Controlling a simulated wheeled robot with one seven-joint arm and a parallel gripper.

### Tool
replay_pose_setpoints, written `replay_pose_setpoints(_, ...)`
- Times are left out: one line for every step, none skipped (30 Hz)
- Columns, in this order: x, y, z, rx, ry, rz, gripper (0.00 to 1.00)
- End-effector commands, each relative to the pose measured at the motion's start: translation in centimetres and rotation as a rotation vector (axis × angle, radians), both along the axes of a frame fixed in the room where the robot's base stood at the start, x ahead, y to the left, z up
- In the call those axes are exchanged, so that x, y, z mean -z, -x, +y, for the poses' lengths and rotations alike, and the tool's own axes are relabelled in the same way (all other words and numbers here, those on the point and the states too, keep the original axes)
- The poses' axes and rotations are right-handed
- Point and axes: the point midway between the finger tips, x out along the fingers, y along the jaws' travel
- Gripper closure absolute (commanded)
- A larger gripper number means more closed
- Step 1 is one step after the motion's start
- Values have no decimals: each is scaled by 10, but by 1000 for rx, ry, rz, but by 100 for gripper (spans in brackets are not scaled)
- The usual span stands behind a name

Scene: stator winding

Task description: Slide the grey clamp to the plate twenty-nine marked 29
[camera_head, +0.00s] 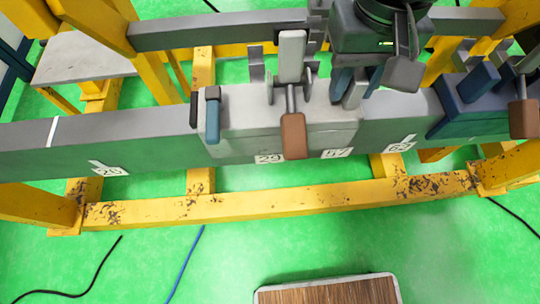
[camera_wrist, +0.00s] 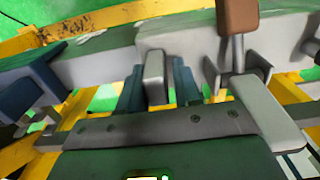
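The grey clamp (camera_head: 238,118) sits on the long grey rail, with an upright lever and a brown handle (camera_head: 293,135). The handle also shows in the wrist view (camera_wrist: 237,17). The clamp's lower edge is just above the plate marked 29 (camera_head: 269,159) and a plate that reads about 57 (camera_head: 337,153). My gripper (camera_head: 357,88) is at the clamp's right end, its blue-grey fingers close on both sides of a grey upright block. The wrist view shows this block (camera_wrist: 154,75) between the fingers; contact on its right side is hard to make out.
The grey rail (camera_head: 130,140) runs left and right on a yellow frame. A plate marked 20 (camera_head: 109,169) is far left; another reading about 63 (camera_head: 401,144) is right. A blue clamp (camera_head: 465,105) stands farther right. A small blue-handled part (camera_head: 212,118) adjoins the grey clamp's left end.

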Motion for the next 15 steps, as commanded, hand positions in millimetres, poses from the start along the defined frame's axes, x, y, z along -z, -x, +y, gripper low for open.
replay_pose_setpoints(1, 0, 6, -5, -2, -2, 70)
replay_pose_setpoints(1, 0, 9, -4, -2, -1, 70)
replay_pose_setpoints(1, 0, 12, -3, -2, -1, 70)
replay_pose_setpoints(1, 0, 15, -4, -3, -1, 70)
replay_pose_setpoints(1, 0, 18, -5, -3, -1, 70)
replay_pose_setpoints(0, 0, 20, -3, -3, -1, 70)
replay_pose_setpoints(0, 0, 19, -1, -3, 0, 70)
replay_pose_setpoints(-1, 0, 18, -1, -3, 0, 70)
replay_pose_setpoints(0, 0, 18, -1, -3, 0, 70)
replay_pose_setpoints(0, 0, 18, -1, -2, 0, 70)
replay_pose_setpoints(0, 0, 19, -1, -2, 0, 70)
replay_pose_setpoints(0, 0, 19, -1, -2, 0, 70)
replay_pose_setpoints(0, 0, 19, -1, -2, 0, 70)
replay_pose_setpoints(0, 0, 19, -1, -1, 0, 70)
replay_pose_setpoints(0, 0, 20, -1, -1, -1, 70)
